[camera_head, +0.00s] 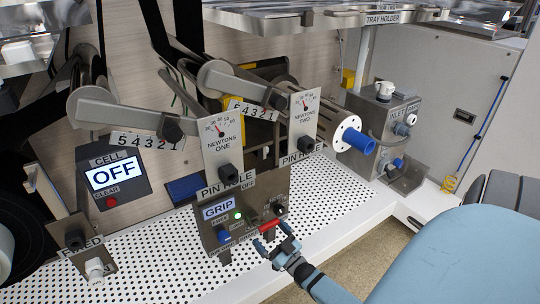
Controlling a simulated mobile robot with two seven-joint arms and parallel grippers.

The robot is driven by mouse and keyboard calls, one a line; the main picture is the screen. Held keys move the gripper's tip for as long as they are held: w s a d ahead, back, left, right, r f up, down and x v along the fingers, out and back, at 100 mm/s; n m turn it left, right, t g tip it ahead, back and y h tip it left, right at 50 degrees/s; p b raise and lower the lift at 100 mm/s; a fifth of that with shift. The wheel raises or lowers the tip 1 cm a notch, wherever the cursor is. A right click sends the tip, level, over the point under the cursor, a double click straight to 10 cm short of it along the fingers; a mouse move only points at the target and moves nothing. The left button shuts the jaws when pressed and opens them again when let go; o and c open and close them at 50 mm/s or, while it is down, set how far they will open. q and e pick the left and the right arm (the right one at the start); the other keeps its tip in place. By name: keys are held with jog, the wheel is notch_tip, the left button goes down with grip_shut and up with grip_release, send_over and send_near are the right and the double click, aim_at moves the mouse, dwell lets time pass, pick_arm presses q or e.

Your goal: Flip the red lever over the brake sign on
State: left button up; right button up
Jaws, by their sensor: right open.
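The red lever (269,225) is on the front of a grey metal control box (236,244) in the middle of the view. It lies roughly sideways, with its left end slightly lower. The small signs on this box are hard to read, so I cannot tell which one says brake. My right gripper (274,239) comes in from the lower right. It is open, with its fingertips just below and in front of the red lever. I cannot tell whether a finger touches it. My left gripper is not in view.
The box also has a lit GRIP display (219,210), a green light (238,216) and a blue lever (223,236). A cell panel showing OFF (114,174) stands left. Pin-hole gauge plates (223,146) rise above.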

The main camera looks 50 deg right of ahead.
jog(key=shift+s, duration=0.1)
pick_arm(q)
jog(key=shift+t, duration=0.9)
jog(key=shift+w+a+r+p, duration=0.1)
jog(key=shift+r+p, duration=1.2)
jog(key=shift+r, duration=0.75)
pick_arm(e)
jog(key=v, duration=1.3)
jog(key=shift+s+f, duration=0.15)
jog(key=shift+s, duration=0.15)
